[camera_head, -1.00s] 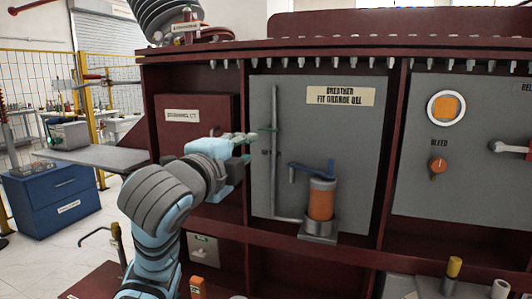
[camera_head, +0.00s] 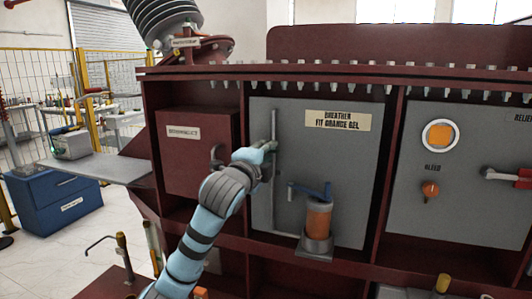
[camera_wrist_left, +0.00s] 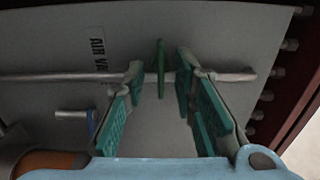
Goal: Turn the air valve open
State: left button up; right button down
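The air valve's green handle (camera_wrist_left: 160,68) stands up across a grey pipe (camera_wrist_left: 215,77) in the left wrist view, beside a partly cut label reading "AIR VA" (camera_wrist_left: 98,52). My left gripper (camera_wrist_left: 157,85) is open, its green-padded fingers spread on either side of the handle with gaps on both sides. In the head view, my left gripper (camera_head: 268,150) is at the upright pipe (camera_head: 274,195) on the grey breather panel and hides the handle. My right gripper is not in view.
An orange breather cylinder (camera_head: 319,220) with a blue lever (camera_head: 312,191) stands just right of the pipe. A maroon cabinet door (camera_head: 187,155) is left of it. A maroon frame rail (camera_head: 300,70) runs above. An orange knob (camera_head: 430,190) sits on the right panel.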

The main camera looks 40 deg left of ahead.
pick_arm(q)
jog(key=shift+s, duration=0.15)
grip_shut()
jog(key=shift+r+n, duration=0.1)
jog(key=shift+n, duration=0.2)
jog(key=n+p, duration=0.4)
jog(key=n, duration=1.3)
jog(key=shift+n, duration=0.3)
dwell(0.4)
grip_release()
